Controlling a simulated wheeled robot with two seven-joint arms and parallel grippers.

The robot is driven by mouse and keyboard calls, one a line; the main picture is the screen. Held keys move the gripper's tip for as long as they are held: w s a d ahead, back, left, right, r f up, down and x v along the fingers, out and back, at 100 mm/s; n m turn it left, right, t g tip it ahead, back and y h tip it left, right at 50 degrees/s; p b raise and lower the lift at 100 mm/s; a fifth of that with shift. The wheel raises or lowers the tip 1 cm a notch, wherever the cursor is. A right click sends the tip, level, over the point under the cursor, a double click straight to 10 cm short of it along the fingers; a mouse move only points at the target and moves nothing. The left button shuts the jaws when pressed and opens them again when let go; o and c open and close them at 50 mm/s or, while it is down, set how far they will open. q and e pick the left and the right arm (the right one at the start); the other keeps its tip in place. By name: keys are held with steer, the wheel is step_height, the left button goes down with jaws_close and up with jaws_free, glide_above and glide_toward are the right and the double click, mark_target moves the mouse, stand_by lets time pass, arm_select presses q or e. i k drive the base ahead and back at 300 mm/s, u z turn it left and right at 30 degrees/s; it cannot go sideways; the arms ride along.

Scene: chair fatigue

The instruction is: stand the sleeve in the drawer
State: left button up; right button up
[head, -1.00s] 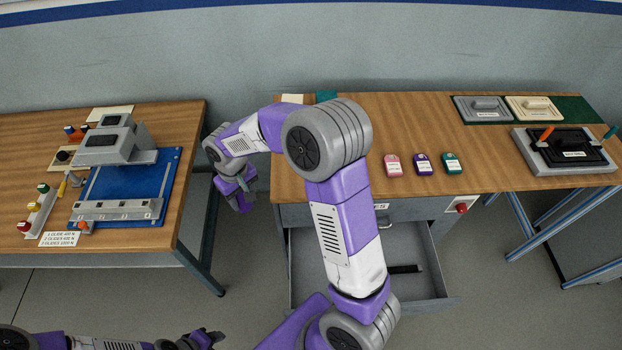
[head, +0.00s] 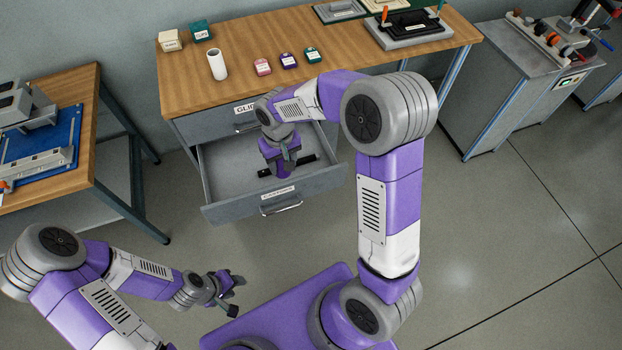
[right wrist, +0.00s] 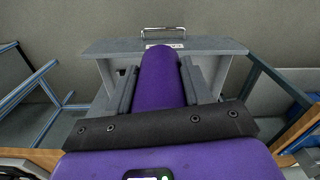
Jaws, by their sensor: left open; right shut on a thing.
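The open drawer (head: 228,174) is pulled out under the right-hand wooden bench, and its grey front with handle shows in the right wrist view (right wrist: 215,45). My right gripper (head: 284,168) is over the inside of the drawer, pointing down. In the right wrist view its jaws are shut on a purple rounded sleeve (right wrist: 159,78), which lies between the two grey fingers. I cannot tell whether the sleeve's lower end touches the drawer floor. My left gripper (head: 232,293) is open and empty, low in front and to the left of the drawer.
A black flat thing (head: 305,161) lies in the drawer beside my right gripper. A white cylinder (head: 217,65) stands on the bench (head: 190,93) near several small coloured boxes. The left table (head: 84,117) holds a blue-based fixture. The drawer's left part is clear.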

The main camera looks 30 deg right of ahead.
mark_target(235, 193)
steer(key=u, duration=0.6)
steer(key=i, duration=0.65)
steer(key=u, duration=0.15)
